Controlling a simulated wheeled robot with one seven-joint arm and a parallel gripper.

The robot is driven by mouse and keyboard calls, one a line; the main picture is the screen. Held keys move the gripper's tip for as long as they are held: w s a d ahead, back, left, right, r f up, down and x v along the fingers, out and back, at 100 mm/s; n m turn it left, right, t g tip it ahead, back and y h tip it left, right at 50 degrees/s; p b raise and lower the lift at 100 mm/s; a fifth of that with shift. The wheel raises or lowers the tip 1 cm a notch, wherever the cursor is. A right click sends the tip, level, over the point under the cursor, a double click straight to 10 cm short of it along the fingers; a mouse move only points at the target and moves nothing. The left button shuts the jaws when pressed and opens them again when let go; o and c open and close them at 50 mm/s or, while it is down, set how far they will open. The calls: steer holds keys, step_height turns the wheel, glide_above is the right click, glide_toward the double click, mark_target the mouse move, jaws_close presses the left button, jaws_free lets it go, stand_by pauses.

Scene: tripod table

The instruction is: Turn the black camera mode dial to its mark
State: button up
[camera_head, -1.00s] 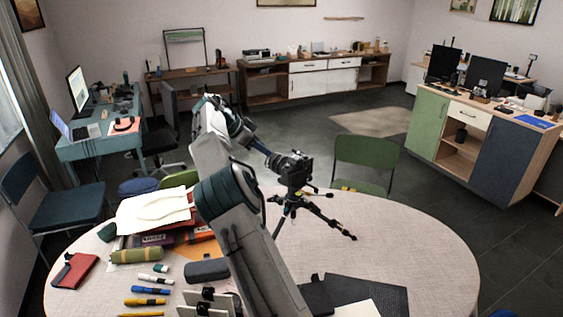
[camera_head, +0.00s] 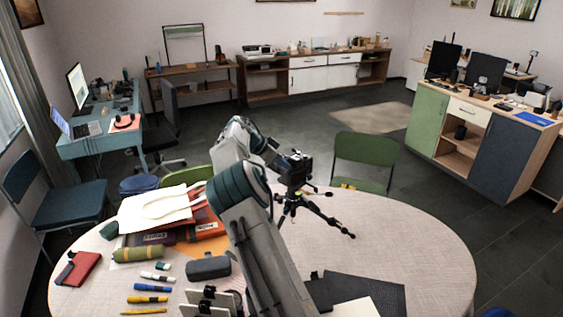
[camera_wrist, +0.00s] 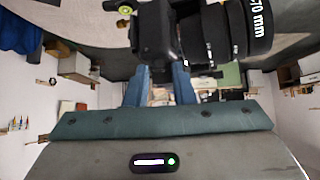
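The black camera (camera_head: 296,166) stands upright on a tripod (camera_head: 310,212) on the round table. It fills the upper middle of the wrist view (camera_wrist: 155,35), upside down, with its lens (camera_wrist: 225,35) pointing right. My gripper (camera_wrist: 161,72) has its two blue fingers apart. Their tips reach the camera body's edge in the wrist view, and room background shows between them. I cannot tell whether they touch it. In the head view my arm comes from the left to the camera and hides the fingers. The mode dial and its mark cannot be made out.
The round table (camera_head: 420,240) holds papers (camera_head: 155,208), a green roll (camera_head: 138,253), pens and a dark case (camera_head: 208,268) at left. A dark mat (camera_head: 365,292) lies at front right. A green chair (camera_head: 364,160) stands behind. The table's right side is clear.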

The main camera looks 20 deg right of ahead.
jaws_close()
steer(key=b, duration=0.2)
steer(key=shift+f+n+t+b, duration=0.25)
steer(key=shift+n+t+b, duration=0.05)
steer(key=shift+n+b, duration=0.1)
steer(key=shift+s+d+r+n+t+y+b, duration=0.1)
steer(key=shift+s+d+n+t+y+b, duration=0.15)
steer(key=shift+n+t+y+b, duration=1.2)
steer(key=shift+s+d+r+n+t+y+b, duration=0.25)
steer(key=shift+n+t+b, duration=0.55)
steer(key=shift+n+b, duration=1.65)
steer(key=shift+s+d+n+t+y+b, duration=0.1)
steer(key=shift+s+n+t+y+b, duration=0.35)
steer(key=shift+n+t+b, duration=1.45)
steer(key=shift+w+a+m+g+b, duration=0.1)
steer(key=shift+w+m+g+b, duration=0.15)
steer(key=shift+g+b, duration=0.4)
